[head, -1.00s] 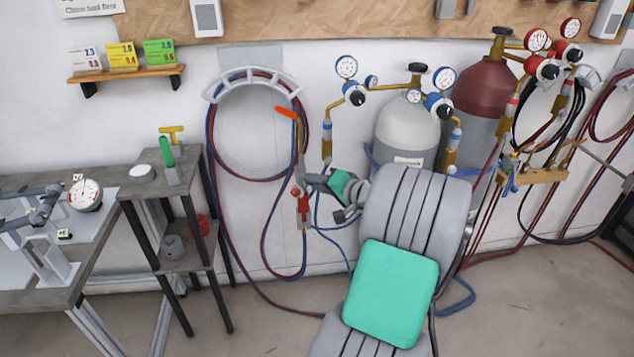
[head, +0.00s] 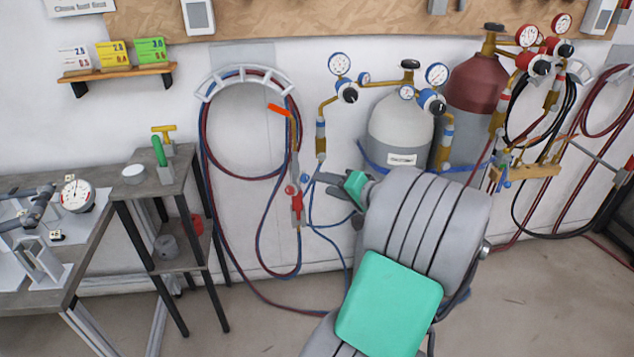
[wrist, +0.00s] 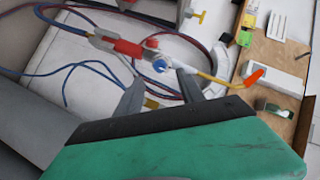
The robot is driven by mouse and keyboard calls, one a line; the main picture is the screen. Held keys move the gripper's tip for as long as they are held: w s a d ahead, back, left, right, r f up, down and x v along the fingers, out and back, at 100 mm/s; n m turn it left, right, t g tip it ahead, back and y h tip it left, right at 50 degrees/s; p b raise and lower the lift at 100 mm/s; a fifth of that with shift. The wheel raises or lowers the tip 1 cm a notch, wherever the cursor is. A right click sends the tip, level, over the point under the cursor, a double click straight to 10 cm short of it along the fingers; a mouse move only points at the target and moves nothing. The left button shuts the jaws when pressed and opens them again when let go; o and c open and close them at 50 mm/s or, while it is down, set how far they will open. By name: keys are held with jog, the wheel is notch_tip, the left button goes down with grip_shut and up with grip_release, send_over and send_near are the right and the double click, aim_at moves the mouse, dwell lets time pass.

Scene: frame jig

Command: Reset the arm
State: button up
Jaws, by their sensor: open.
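My gripper (head: 338,190) is open and empty, right of the cutting torch in the head view. In the wrist view its two grey fingers (wrist: 160,88) are spread apart with nothing gripped between them. The torch (head: 293,198), with a red body and an orange tip, hangs by the wall amid red and blue hoses. In the wrist view the torch's red body (wrist: 128,47) lies beyond the fingertips, and its blue knob shows near the gap between them. My grey arm with green panels hides part of the floor and the lower cylinders.
A grey cylinder (head: 398,130) and a dark red cylinder (head: 476,86) with gauges stand behind my arm. A hose rack (head: 250,76) is on the wall. A small stand (head: 160,176) and a workbench (head: 92,245) are at left. Floor between bench and arm is clear.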

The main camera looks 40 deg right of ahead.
jog(key=shift+s+r, duration=0.15)
jog(key=shift+s, duration=0.25)
